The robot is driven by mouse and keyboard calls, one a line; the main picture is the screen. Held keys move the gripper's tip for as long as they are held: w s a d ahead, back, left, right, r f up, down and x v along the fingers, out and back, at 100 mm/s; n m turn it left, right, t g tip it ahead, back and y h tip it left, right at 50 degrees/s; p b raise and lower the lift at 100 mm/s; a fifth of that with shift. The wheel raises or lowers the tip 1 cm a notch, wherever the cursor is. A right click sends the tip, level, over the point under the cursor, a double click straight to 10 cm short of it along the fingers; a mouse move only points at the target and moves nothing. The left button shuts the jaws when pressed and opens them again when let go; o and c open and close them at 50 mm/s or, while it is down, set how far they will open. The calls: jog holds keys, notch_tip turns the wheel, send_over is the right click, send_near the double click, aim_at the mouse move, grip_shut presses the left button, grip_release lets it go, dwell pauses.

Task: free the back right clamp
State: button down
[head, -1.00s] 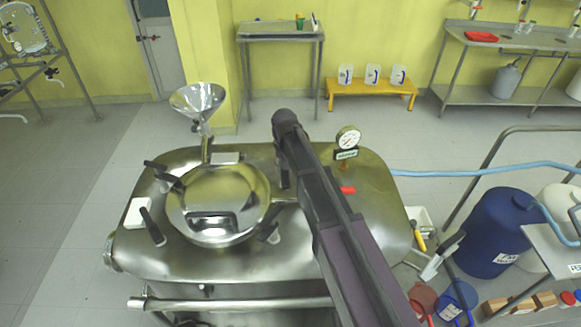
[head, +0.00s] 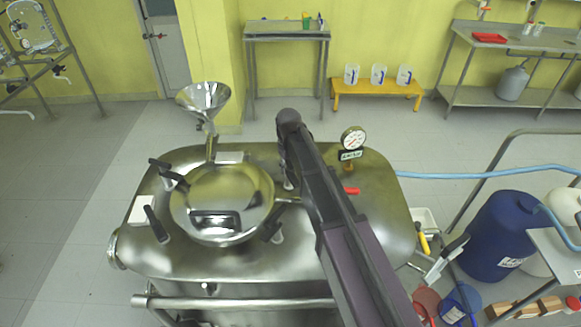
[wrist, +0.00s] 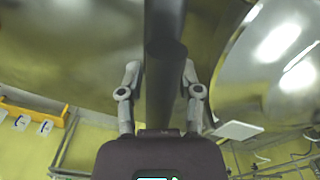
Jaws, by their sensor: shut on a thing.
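The back right clamp shows in the wrist view as a thick dark handle (wrist: 165,95) running between the fingers. My gripper (wrist: 160,75) is closed around this handle, one finger on each side. In the head view my arm covers most of this clamp and the gripper, at the back right of the round lid (head: 222,190). The lid looks closed on the steel reactor (head: 340,255). Other dark-handled clamps sit around it: back left (head: 172,173), front left (head: 155,223) and front right (head: 272,231). How far the held clamp is turned cannot be told.
A pressure gauge (head: 353,139) stands just right of my arm, with a red piece (head: 352,191) near it. A steel funnel (head: 203,100) rises behind the lid. A blue hose (head: 470,173) runs right, above a blue drum (head: 497,233). The floor left of the reactor is clear.

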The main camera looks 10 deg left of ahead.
jog(key=shift+d, duration=0.15)
jog(key=c, duration=0.6)
grip_release()
